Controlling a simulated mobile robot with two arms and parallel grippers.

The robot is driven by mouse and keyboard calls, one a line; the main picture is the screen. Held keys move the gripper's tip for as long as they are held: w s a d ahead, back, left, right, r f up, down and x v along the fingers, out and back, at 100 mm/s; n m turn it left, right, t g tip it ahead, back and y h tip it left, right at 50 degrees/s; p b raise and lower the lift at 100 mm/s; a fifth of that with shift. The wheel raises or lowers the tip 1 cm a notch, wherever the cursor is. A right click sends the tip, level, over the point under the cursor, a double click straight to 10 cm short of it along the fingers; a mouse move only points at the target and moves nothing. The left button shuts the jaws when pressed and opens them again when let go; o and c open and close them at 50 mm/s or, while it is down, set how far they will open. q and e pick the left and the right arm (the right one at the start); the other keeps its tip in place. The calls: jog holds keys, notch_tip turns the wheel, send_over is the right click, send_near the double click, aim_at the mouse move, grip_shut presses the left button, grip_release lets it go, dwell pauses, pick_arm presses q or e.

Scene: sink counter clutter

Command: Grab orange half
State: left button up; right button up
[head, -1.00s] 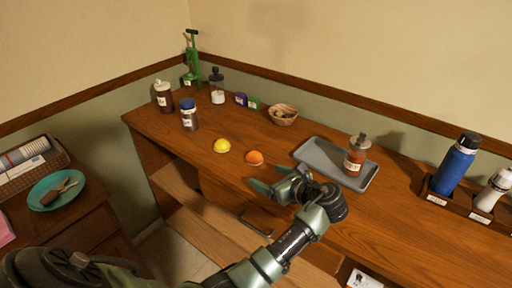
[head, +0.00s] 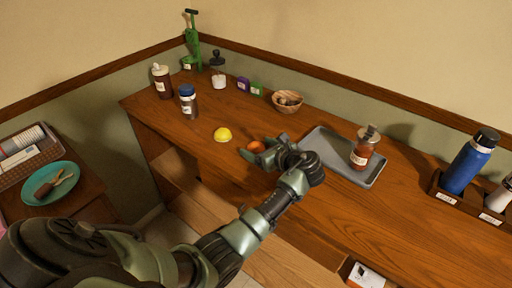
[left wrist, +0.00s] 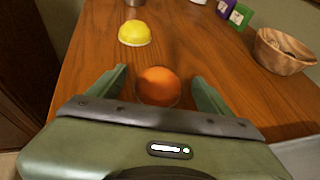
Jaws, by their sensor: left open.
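The orange half (head: 256,147) lies on the wooden counter, dome up, and it also shows in the left wrist view (left wrist: 158,86). My left gripper (head: 257,148) is open, with its two fingers on either side of the orange half. In the left wrist view the left gripper (left wrist: 158,84) shows gaps between both fingers and the orange half. My right gripper is not in view.
A yellow lemon half (head: 222,134) lies just left of the orange half. A grey tray (head: 318,143) with a brown bottle (head: 364,148) is at the right. A wooden bowl (head: 287,101) stands behind. Several bottles stand at the back left.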

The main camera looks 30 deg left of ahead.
pick_arm(q)
jog(key=c, duration=1.5)
jog(key=shift+r, duration=0.15)
